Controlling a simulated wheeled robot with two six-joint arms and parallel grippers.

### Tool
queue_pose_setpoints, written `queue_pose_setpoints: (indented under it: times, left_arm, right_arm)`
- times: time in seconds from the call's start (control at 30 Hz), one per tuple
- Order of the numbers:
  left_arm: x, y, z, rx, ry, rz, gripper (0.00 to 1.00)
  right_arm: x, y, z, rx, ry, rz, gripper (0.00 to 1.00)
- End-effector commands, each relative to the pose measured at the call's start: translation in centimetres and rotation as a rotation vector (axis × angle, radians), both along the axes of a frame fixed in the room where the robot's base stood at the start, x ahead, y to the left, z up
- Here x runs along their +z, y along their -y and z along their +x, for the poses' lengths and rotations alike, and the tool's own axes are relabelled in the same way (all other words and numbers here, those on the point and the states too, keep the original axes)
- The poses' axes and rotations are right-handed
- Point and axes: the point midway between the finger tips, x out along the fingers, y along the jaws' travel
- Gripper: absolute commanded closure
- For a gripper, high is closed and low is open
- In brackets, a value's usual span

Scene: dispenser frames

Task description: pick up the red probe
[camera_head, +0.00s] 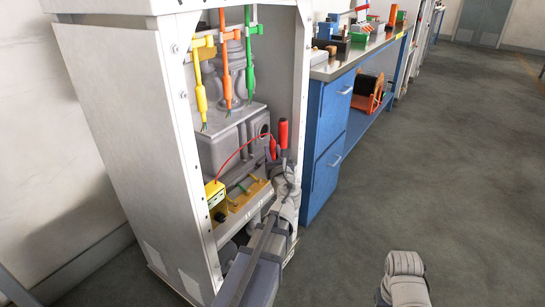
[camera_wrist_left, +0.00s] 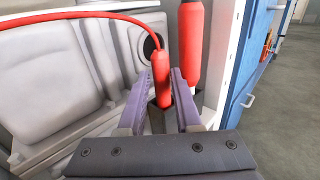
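The red probe (camera_head: 272,148) stands upright in the open cabinet, with a thin red lead running from its top to the yellow box (camera_head: 215,193). In the left wrist view the probe (camera_wrist_left: 161,76) is between the two purple fingers of my left gripper (camera_wrist_left: 161,88). One finger is on each side of it; whether both touch it cannot be made out. My left gripper (camera_head: 281,172) reaches into the cabinet's right side. A second red handle (camera_head: 283,134) stands just right of the probe, and also shows in the left wrist view (camera_wrist_left: 192,45).
The yellow, orange and green plugs (camera_head: 226,85) hang at the top of the cabinet. A tan tray (camera_head: 246,203) sits beside the yellow box. The cabinet's right post (camera_head: 302,80) and the blue bench (camera_head: 325,135) stand close by on the right. The floor (camera_head: 450,170) is clear.

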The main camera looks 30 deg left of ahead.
Motion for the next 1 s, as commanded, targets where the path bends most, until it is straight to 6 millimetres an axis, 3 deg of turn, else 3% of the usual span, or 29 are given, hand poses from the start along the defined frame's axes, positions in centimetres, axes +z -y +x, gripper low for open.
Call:
queue_pose_setpoints:
  times: [0.17, 0.5, 0.73, 1.0]
  left_arm:
    - [0.1, -0.3, 0.5, 0.0, 0.001, -0.001, 0.67]
    - [0.3, -3.1, 4.0, 0.0, 0.001, -0.002, 0.67]
    - [0.3, -3.2, 4.0, -0.001, 0.001, -0.002, 0.67]
    - [0.3, -3.2, 4.0, -0.001, 0.001, -0.002, 0.95]
  right_arm:
    - [0.1, 0.0, 0.0, 0.0, 0.0, 0.0, 0.5]
    - [0.3, 0.0, 0.0, 0.001, 0.0, 0.0, 0.5]
    - [0.3, 0.0, 0.0, 0.001, 0.0, 0.0, 0.5]
    - [0.3, 0.0, 0.0, 0.001, 0.0, 0.0, 0.5]
